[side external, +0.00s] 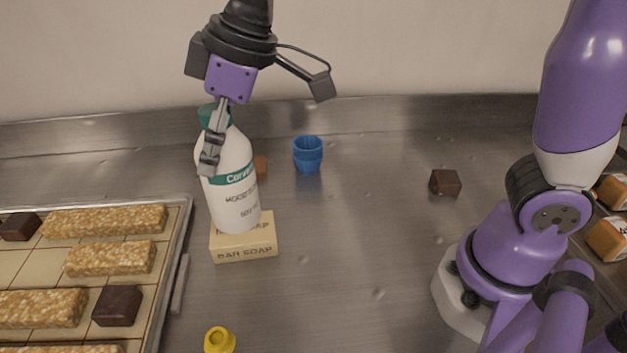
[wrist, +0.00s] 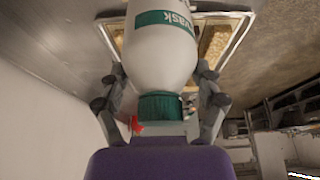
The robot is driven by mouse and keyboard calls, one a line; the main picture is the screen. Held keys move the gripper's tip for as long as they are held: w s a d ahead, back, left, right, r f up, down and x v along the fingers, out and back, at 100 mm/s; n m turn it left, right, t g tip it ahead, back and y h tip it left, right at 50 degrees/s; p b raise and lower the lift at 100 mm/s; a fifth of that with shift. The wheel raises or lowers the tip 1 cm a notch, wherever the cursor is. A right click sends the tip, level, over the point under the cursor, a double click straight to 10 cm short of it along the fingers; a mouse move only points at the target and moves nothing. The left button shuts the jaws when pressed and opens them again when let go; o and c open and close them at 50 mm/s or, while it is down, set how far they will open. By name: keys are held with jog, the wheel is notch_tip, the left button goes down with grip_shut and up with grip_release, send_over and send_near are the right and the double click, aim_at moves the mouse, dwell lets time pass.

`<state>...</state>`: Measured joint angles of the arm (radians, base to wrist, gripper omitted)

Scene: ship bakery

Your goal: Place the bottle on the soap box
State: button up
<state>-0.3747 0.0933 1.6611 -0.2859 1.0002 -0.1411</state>
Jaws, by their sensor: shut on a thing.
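The white bottle (side external: 232,180) has a green band and a green cap, and is slightly tilted in the side view. My gripper (side external: 211,150) is shut on its upper part near the cap. The wrist view also shows the bottle (wrist: 162,55), cap towards me, between the two fingers (wrist: 160,95). The cream soap box (side external: 245,246) lies on the metal counter. The bottle's base overlaps the box's top in the side view, hiding part of its lettering. I cannot tell whether the base touches the box.
A tray (side external: 184,222) of oat bars and dark chocolate blocks is at the left. A blue cup (side external: 308,154) and a brown block (side external: 445,183) stand farther back. A small yellow object (side external: 219,341) is at the front. Counter right of the box is clear.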

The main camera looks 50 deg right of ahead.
jog(key=w+d+f, duration=0.2)
jog(key=w+f, duration=0.1)
jog(key=f, duration=0.3)
jog(key=shift+w+d+f, duration=0.2)
jog(key=shift+f, duration=0.15)
jog(key=o, duration=1.3)
jog(key=v, duration=1.2)
jog(key=s+d+f+m+h, duration=0.1)
jog(key=s+d+f+m, duration=0.1)
jog(key=s+d+m, duration=0.1)
jog(key=s+d+f+m+t+h, duration=0.1)
jog(key=s+d+f+m, duration=0.2)
jog(key=s+d, duration=0.2)
jog(key=s+d+f+m+t+h, duration=0.1)
jog(key=s+d+f+m, duration=0.1)
jog(key=s+d+m, duration=0.1)
jog(key=shift+s+d+f, duration=0.35)
jog(key=shift+s+d, duration=0.05)
jog(key=shift+s, duration=0.1)
